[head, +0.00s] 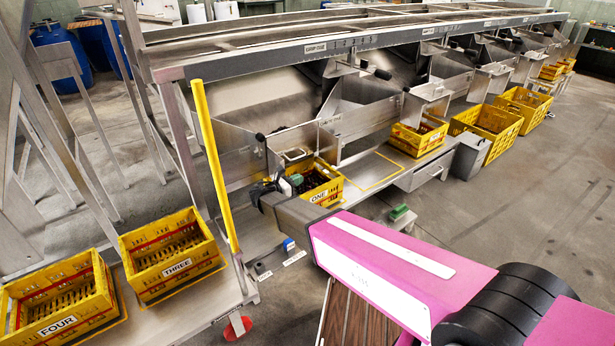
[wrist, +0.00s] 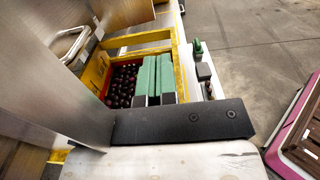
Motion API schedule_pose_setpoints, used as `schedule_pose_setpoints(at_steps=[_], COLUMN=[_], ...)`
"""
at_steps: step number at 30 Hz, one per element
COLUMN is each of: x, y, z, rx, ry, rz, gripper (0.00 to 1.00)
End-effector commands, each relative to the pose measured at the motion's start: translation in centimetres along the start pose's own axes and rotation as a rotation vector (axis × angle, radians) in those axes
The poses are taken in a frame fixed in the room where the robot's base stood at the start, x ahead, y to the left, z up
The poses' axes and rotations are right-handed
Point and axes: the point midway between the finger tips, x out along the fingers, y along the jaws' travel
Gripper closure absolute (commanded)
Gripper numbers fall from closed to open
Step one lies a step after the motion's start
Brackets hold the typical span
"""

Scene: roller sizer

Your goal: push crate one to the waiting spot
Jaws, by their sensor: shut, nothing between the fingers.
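Crate one (head: 322,196) is a yellow crate labelled ONE, standing on the steel shelf under a chute, with dark red round fruit in it. In the wrist view its yellow rim (wrist: 180,70) and the fruit show. A yellow-outlined rectangle (head: 375,172), bare inside, lies on the shelf just right of the crate; I take it as the waiting spot. My gripper (head: 295,180) is shut and empty at the crate's left part. In the wrist view its green-padded fingers (wrist: 155,62) lie side by side over the crate; whether they touch it I cannot tell.
Crates three (head: 175,259) and four (head: 62,303) stand on the lower left platform. A yellow post (head: 214,165) rises left of my gripper. Further right are another filled crate (head: 418,136) and a grey box (head: 469,156). The right floor is open.

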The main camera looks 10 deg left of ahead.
Motion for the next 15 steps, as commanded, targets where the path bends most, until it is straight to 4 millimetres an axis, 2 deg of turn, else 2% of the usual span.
schedule_pose_setpoints(at_steps=[3,15], x=[-2.4,-9.5], y=[0.0,0.1], z=[0.0,-0.4], rx=[0.000,-0.001], ry=[0.001,0.001], rz=[0.002,0.001], gripper=[1.00,1.00])
